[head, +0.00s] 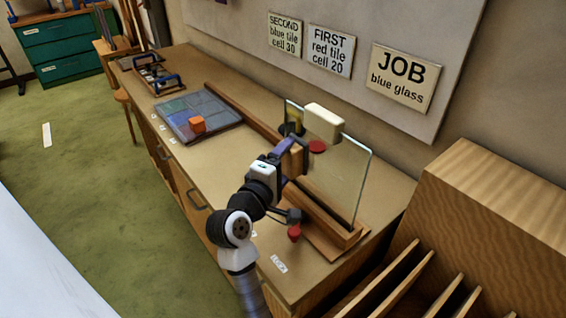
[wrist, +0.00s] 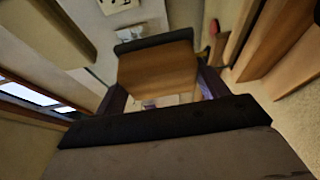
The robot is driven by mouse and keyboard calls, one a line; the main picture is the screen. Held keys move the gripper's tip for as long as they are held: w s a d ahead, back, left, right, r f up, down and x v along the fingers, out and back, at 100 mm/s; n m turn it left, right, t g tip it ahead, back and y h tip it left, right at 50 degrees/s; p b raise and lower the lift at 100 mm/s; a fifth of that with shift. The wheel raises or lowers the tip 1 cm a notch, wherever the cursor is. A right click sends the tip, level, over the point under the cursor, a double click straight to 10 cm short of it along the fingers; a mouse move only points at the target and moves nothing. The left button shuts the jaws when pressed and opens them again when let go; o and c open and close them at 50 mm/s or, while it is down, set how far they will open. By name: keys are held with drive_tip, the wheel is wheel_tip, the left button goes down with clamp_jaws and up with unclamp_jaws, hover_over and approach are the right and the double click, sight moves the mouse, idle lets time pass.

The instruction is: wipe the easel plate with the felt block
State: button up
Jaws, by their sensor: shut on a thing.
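The easel plate (head: 345,175) is a clear glass sheet standing nearly upright in a wooden easel base (head: 345,236) on the bench. My gripper (head: 294,155) is at the plate's left side in the head view, shut on a wooden block with a dark strip, which I take as the felt block (head: 296,164). The block also shows in the wrist view (wrist: 158,72), between the purple fingers, its dark strip at the far end. I cannot tell whether it touches the glass. A cream block (head: 323,122) shows at the plate's top edge. A red disc (head: 317,147) shows at the glass.
A leaded panel (head: 180,113) with an orange cube (head: 197,124) lies left on the bench. A tray with a dark handle (head: 158,77) is at the far end. A red item (head: 294,233) is at the bench's front. A slotted wooden rack (head: 470,250) stands right.

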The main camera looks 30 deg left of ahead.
sight(305, 162)
drive_tip(key=shift+w+d, duration=0.1)
drive_tip(key=shift+w, duration=0.2)
drive_tip(key=shift+s+d, duration=0.25)
drive_tip(key=shift+d, duration=0.35)
drive_tip(key=shift+s+d, duration=0.25)
drive_tip(key=shift+d, duration=0.4)
drive_tip(key=shift+s+d, duration=0.25)
drive_tip(key=shift+d, duration=0.35)
drive_tip(key=shift+w+a+r, duration=0.1)
drive_tip(key=shift+w+a, duration=0.35)
drive_tip(key=shift+a, duration=0.45)
drive_tip(key=shift+w+a, duration=0.45)
drive_tip(key=shift+a, duration=0.4)
drive_tip(key=shift+s+a, duration=0.3)
drive_tip(key=shift+s, duration=0.35)
drive_tip(key=shift+s+a+b, duration=0.15)
drive_tip(key=shift+s+a, duration=0.1)
drive_tip(key=shift+s, duration=0.5)
drive_tip(key=shift+s+a+b, duration=0.15)
drive_tip(key=shift+s+a, duration=0.1)
drive_tip(key=shift+s, duration=0.45)
drive_tip(key=shift+s+a+b, duration=0.15)
drive_tip(key=shift+s+a, duration=0.1)
drive_tip(key=shift+s, duration=0.5)
drive_tip(key=s, duration=0.1)
drive_tip(key=s+a, duration=0.1)
drive_tip(key=shift+s, duration=0.4)
